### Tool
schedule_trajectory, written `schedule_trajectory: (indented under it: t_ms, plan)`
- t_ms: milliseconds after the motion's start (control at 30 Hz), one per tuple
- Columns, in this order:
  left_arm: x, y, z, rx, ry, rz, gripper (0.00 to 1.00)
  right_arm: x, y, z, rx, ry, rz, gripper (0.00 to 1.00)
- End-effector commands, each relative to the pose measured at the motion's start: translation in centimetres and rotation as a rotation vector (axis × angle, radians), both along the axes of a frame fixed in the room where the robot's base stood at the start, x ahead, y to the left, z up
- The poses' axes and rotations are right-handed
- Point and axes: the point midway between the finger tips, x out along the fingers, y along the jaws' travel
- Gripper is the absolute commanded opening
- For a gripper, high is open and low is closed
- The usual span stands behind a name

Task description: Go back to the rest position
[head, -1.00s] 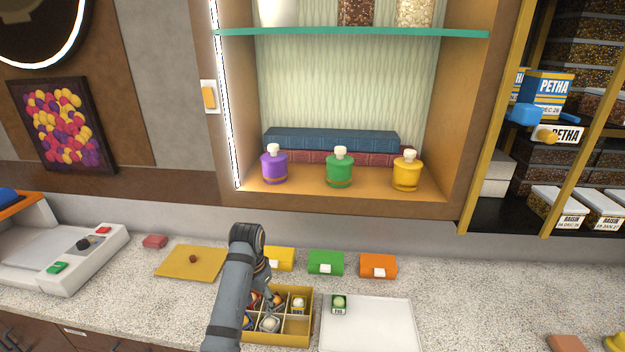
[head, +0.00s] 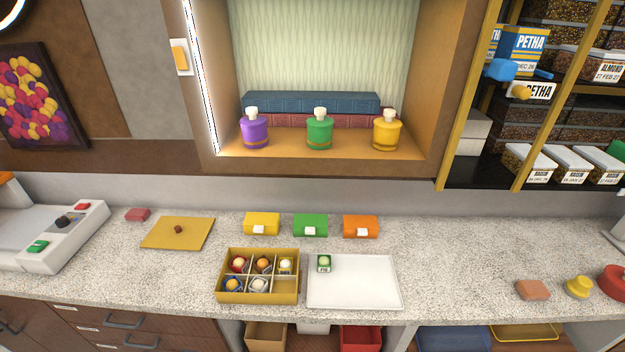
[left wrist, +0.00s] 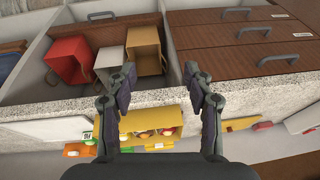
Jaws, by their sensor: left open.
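My left gripper (left wrist: 160,88) shows only in the left wrist view. Its two fingers are spread apart with nothing between them. The counter edge and the yellow sweet box (left wrist: 150,120) lie beyond the fingers. In the head view neither arm shows. There the divided yellow box (head: 258,297) holds several round sweets, and its front right compartment is empty. A white tray (head: 355,295) stands to its right with one small green-labelled sweet (head: 324,263) at its back left. My right gripper is in no view.
Yellow (head: 262,223), green (head: 310,225) and orange (head: 360,227) small boxes stand behind. A yellow lid (head: 178,233) lies to the left, near a white machine (head: 50,235). Open bins, including a red bin (head: 360,339), sit below the counter. The counter's right part is mostly clear.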

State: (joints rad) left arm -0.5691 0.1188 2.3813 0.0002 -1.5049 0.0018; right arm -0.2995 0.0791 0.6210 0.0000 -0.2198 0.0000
Motion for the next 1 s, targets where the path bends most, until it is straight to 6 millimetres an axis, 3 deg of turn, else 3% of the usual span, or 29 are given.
schedule_trajectory:
  t_ms: [33,267,467,567,600,733,833,1000]
  plan:
    - [0.3,0.1,-1.9,0.000,0.008,0.003,0.52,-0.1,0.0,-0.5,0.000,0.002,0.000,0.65]
    - [0.8,0.9,-10.3,-0.001,0.037,0.011,0.52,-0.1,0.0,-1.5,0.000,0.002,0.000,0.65]
    - [-0.6,1.8,-20.5,-0.002,0.076,0.022,0.52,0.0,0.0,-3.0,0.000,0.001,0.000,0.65]
    - [-2.9,2.4,-27.7,-0.004,0.105,0.029,0.52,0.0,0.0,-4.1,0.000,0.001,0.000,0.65]
    - [-4.3,2.7,-30.8,-0.004,0.117,0.033,0.52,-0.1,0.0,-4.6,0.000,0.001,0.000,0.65]
    - [-10.1,3.2,-39.4,-0.008,0.155,0.044,0.52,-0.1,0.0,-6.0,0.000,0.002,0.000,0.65]
    - [-14.7,3.4,-43.7,-0.011,0.178,0.050,0.52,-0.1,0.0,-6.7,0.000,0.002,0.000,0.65]
    - [-20.0,3.5,-46.9,-0.014,0.199,0.056,0.52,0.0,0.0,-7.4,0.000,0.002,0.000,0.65]
